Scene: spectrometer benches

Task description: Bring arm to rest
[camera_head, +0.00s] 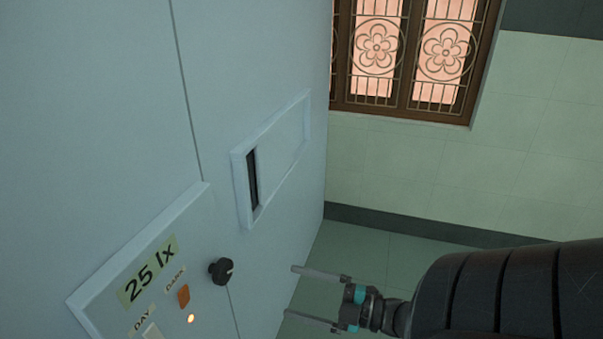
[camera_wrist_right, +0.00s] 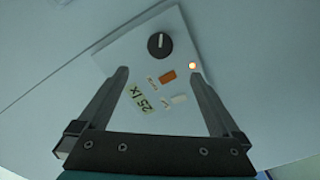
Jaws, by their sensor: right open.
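My right gripper (camera_head: 291,292) comes in from the right in the head view. Its two fingers are apart, with nothing between them, and point at the pale cabinet face. In the right wrist view the open fingers (camera_wrist_right: 160,80) frame the control panel (camera_wrist_right: 125,60). The panel also shows in the head view (camera_head: 90,297), to the left of the gripper. It bears a black knob (camera_head: 221,270), an orange button (camera_head: 183,295), a lit lamp (camera_head: 191,318) and a "25 lx" label (camera_head: 148,270). The fingers look apart from the knob. My left gripper is not in view.
The large pale cabinet (camera_head: 90,120) fills the left of the head view. A framed recess with a dark slot (camera_head: 252,180) sits above the knob. A tiled wall (camera_head: 540,120) with a barred window (camera_head: 410,50) stands behind. Green floor (camera_head: 365,250) is open beside the cabinet.

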